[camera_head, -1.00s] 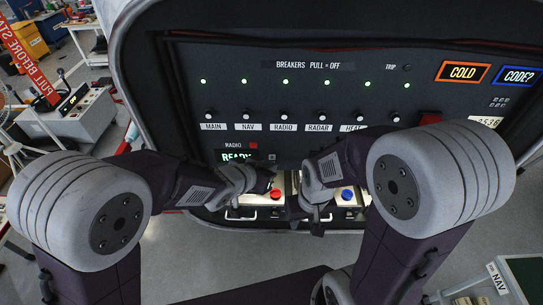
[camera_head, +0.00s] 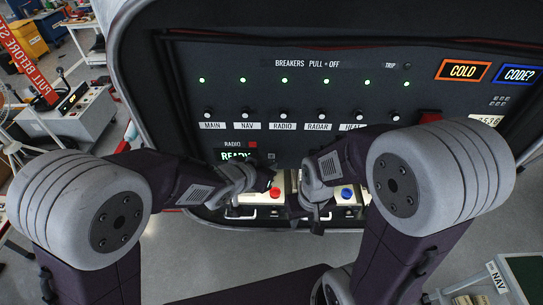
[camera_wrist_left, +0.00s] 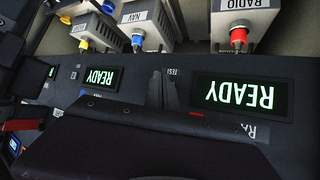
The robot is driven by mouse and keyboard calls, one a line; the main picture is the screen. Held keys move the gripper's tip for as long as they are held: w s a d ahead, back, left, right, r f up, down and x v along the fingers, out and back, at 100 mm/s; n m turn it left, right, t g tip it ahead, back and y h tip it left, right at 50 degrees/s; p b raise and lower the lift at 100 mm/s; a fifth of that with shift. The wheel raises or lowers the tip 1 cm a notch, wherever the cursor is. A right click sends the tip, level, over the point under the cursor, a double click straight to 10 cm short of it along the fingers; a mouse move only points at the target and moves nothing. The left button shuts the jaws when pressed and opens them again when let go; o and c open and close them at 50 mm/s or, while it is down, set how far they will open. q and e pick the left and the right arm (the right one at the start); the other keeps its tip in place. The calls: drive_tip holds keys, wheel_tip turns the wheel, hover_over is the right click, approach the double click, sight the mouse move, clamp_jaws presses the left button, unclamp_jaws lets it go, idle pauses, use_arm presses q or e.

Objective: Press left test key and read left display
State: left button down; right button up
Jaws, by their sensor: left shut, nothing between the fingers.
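The left display (camera_head: 235,156), under the RADIO label, glows green with READY. My left arm covers its lower edge. It shows upside down in the left wrist view (camera_wrist_left: 240,95), also reading READY. The left test key (camera_head: 271,157) is a small square right of that display; in the wrist view a TEST label shows between the two displays. My left gripper (camera_head: 268,179) is shut and empty, just below the key; I cannot tell whether it touches the panel. My right gripper (camera_head: 316,213) hangs to the right and lower, its fingers too small to judge.
The breaker panel (camera_head: 300,95) has a row of green lights and labelled knobs. A second READY display (camera_wrist_left: 100,79) is in the wrist view. COLD (camera_head: 463,71) and CODE? signs are upper right.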

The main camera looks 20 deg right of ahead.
idle(0.7)
use_arm(q)
drive_tip(key=shift+w+d+p, duration=0.1)
drive_tip(key=shift+w+p, duration=0.2)
drive_tip(key=shift+w, duration=0.1)
drive_tip(key=shift+w+d, duration=0.1)
drive_tip(key=shift+w, duration=0.25)
idle(0.5)
idle(0.4)
drive_tip(key=shift+s+a, duration=0.2)
drive_tip(key=shift+s, duration=0.55)
